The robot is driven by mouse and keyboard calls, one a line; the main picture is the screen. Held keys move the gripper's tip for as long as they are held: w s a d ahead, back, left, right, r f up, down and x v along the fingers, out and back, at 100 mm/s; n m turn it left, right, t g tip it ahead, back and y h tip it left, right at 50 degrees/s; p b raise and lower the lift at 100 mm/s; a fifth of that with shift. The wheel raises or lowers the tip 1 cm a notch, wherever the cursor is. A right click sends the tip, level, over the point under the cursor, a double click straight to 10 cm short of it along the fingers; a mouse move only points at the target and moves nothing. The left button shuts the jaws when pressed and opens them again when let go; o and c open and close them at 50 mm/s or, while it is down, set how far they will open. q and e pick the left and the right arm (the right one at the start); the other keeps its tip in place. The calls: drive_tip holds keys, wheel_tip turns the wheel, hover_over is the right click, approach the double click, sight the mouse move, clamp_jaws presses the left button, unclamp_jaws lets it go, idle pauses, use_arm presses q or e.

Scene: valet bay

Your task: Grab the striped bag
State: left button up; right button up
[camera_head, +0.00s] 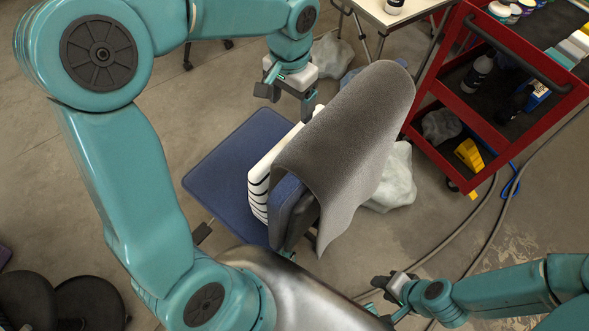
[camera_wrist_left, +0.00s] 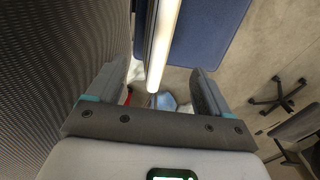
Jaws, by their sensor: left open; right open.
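The striped bag (camera_head: 260,187), white with black stripes, stands on edge on the blue chair seat (camera_head: 225,170), close against the chair's backrest. A grey cloth (camera_head: 352,140) drapes over the backrest and hides part of the bag. My left gripper (camera_head: 287,95) is open near the bag's far end, pointing down. In the left wrist view the bag's pale narrow edge (camera_wrist_left: 164,45) runs into the gap between the open fingers (camera_wrist_left: 160,84); I cannot tell how deep it sits, and nothing is gripped. My right gripper (camera_head: 384,287) is open and empty at the lower right, away from the bag.
A red tool cart (camera_head: 445,90) with bottles stands at the upper right. A pale table (camera_head: 400,12) is at the top. Hoses (camera_head: 470,240) cross the floor at right. The floor left of the chair is clear.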

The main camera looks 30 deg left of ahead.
sight(290, 144)
use_arm(q)
wheel_tip(290, 144, down, 11)
drive_tip(key=shift+r+b, duration=0.15)
drive_tip(key=shift+b, duration=0.7)
drive_tip(key=shift+s+f, duration=0.15)
drive_tip(key=shift+f, duration=0.35)
drive_tip(key=f, duration=0.4)
drive_tip(key=shift+a+f+b, duration=0.25)
drive_tip(key=shift+f+b, duration=0.15)
drive_tip(key=shift+r, duration=0.1)
clamp_jaws()
